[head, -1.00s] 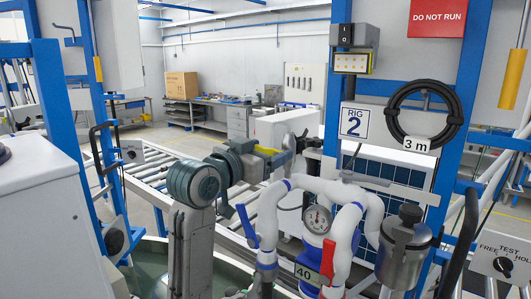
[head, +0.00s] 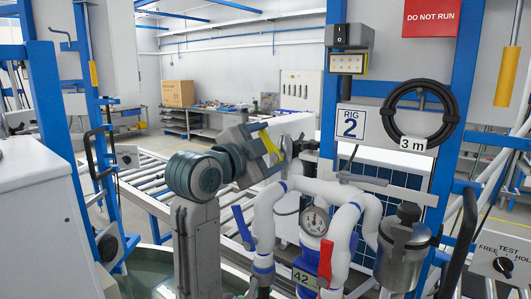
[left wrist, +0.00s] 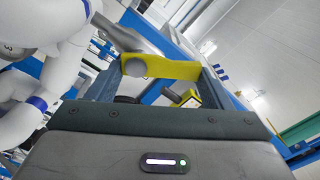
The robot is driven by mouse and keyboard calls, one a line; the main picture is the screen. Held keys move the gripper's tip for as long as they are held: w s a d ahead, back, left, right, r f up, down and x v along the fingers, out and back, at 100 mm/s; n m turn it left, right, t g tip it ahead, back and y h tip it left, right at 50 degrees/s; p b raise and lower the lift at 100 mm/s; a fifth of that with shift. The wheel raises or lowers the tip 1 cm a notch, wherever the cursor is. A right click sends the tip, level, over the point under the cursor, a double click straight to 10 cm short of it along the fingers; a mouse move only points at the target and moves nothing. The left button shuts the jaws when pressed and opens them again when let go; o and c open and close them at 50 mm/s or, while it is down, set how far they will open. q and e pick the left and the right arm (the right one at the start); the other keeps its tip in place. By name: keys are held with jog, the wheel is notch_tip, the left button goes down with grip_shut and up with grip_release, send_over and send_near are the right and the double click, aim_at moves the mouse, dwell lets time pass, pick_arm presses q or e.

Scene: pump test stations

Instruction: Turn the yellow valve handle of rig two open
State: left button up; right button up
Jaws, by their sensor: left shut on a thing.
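The yellow valve handle (head: 269,143) of rig two stands tilted behind the white pipes, left of the rig's blue post. My left gripper (head: 262,152) comes in from the left and is shut on the handle. In the left wrist view the yellow handle (left wrist: 160,68) lies across between the two dark fingers. The valve body behind it is mostly hidden by the gripper and pipes. My right gripper is not in view.
White pipes (head: 265,215) with a gauge (head: 314,221), a red lever (head: 325,262) and a blue lever (head: 243,227) stand close right of my left gripper. A display (head: 305,278) reads 42. A steel canister (head: 403,255) stands further right. A roller conveyor (head: 150,182) runs behind.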

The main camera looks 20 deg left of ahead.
pick_arm(q)
jog(key=m+b, duration=0.1)
jog(key=m, duration=0.2)
jog(key=shift+s+d+f+m+b, duration=0.15)
jog(key=shift+d+m+b, duration=0.15)
jog(key=shift+d+b, duration=0.1)
jog(key=shift+s+d+m+b, duration=0.15)
jog(key=shift+m+b, duration=0.25)
jog(key=shift+m, duration=0.35)
jog(key=shift+w+d+m+b, duration=0.15)
jog(key=shift+m+b, duration=0.2)
jog(key=shift+m, duration=0.4)
jog(key=shift+s, duration=0.1)
jog(key=shift+m, duration=0.3)
jog(key=o, duration=1)
jog(key=shift+s, duration=0.1)
jog(key=shift+c, duration=0.2)
jog(key=b+v, duration=0.4)
jog(key=v, duration=0.7)
jog(key=shift+b, duration=0.4)
